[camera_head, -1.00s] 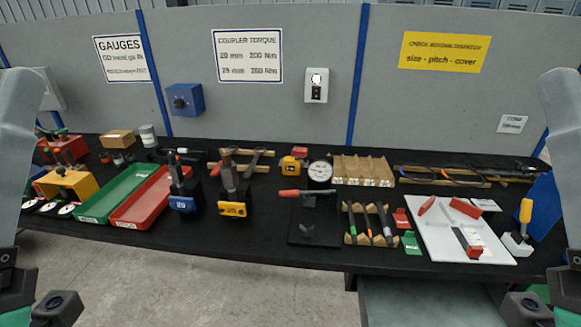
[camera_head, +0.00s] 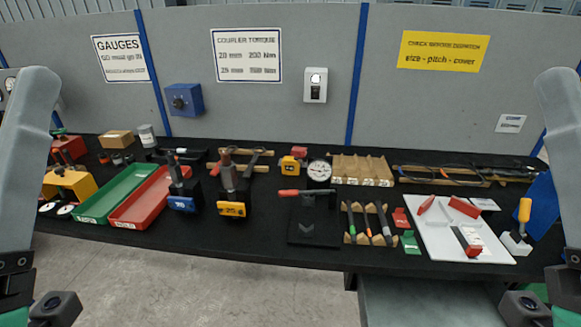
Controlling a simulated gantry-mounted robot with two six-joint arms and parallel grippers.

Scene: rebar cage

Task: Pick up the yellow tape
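The yellow tape (camera_head: 289,165) is a small tape measure with a dark label and a red part at its upper right. It stands on the black table top near the middle, just left of a round white dial gauge (camera_head: 319,171). Nothing touches it from above. My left arm shows at the left edge and my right arm at the right edge, both far from the tape. The fingers of both grippers are outside the picture.
A torque tool with a yellow "25" block (camera_head: 231,209) stands front left of the tape. A wooden slotted rack (camera_head: 362,169) is to its right. A black plate with a red-handled tool (camera_head: 303,192) lies in front. Green (camera_head: 98,212) and red (camera_head: 124,218) trays are left.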

